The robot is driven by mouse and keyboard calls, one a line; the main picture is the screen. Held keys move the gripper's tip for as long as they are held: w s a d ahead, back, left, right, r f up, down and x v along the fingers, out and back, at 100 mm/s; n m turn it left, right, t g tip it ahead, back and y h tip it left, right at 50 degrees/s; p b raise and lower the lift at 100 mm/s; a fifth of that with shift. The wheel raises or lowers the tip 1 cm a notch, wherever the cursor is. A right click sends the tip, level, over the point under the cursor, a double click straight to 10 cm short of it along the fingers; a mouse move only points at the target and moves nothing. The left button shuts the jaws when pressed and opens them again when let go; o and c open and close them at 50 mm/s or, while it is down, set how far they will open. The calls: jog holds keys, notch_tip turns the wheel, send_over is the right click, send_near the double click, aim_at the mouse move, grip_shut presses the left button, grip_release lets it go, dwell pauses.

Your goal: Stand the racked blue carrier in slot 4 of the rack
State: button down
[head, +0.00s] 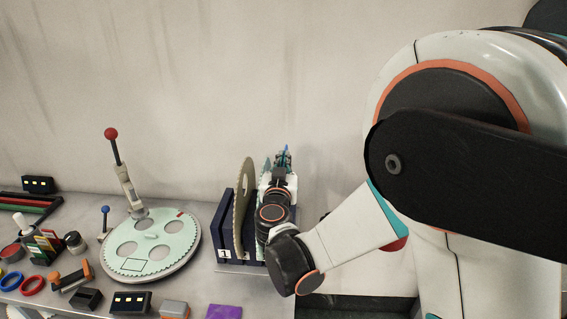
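The dark blue slotted rack (228,222) stands near the right end of the bench, with a white "1" label at its front left. A tan toothed disc (244,203) stands upright in its left part. My arm reaches over the right part of the rack, and my gripper (282,162) is at its far side, beyond the wrist. A small bit of blue and teal shows at the gripper's tip; I cannot tell whether it is a carrier. No blue carrier shows clearly. My wrist hides the rack's right slots, including slot 4. The fingers are too small and covered to read.
A round pale green plate (180,238) with several holes lies left of the rack. A red-knobbed lever (116,152) rises behind it. Small blocks, rings and a purple pad (224,312) lie along the front. The wall is close behind the bench.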

jog(key=shift+f+b, duration=1.95)
jog(key=shift+f, duration=0.35)
jog(key=c, duration=1.7)
grip_release()
jog(key=s, duration=1.2)
jog(key=shift+a, duration=0.25)
